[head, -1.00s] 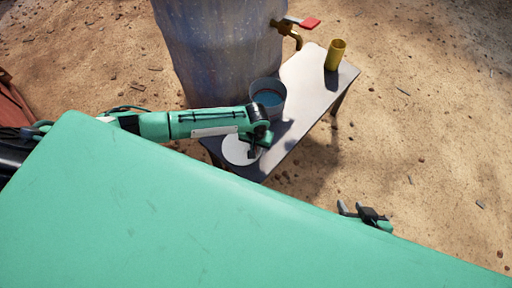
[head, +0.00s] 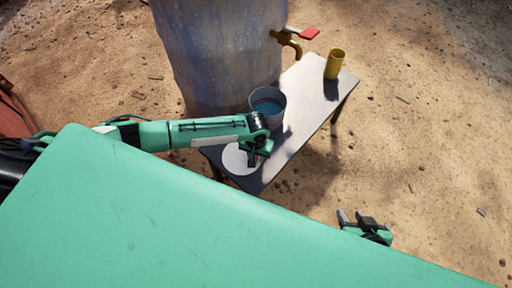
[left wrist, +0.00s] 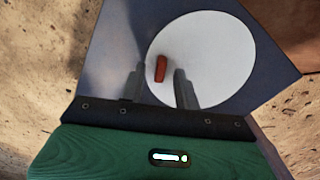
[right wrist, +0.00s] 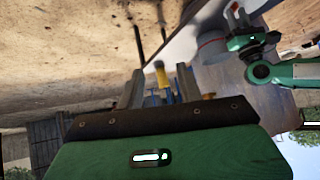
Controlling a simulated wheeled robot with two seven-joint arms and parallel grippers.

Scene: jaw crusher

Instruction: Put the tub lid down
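The tub lid is a flat white disc (head: 238,160) lying on the near end of the grey bench, with a red handle (left wrist: 161,68) at its middle. My left gripper (head: 252,160) is just above the lid. In the left wrist view its two fingers are apart, with the handle between their tips and a gap on each side. The grey tub (head: 281,110) stands uncovered on the bench beyond the lid, with blue-looking contents. My right gripper (head: 358,220) is open and empty, off to the right of the bench over the ground.
The narrow bench (head: 312,98) runs toward the upper right. A yellow cup (head: 334,64) stands on its far end. A large blue-grey barrel (head: 215,55) with a brass tap (head: 288,40) and red handle stands behind it. Sandy ground surrounds them.

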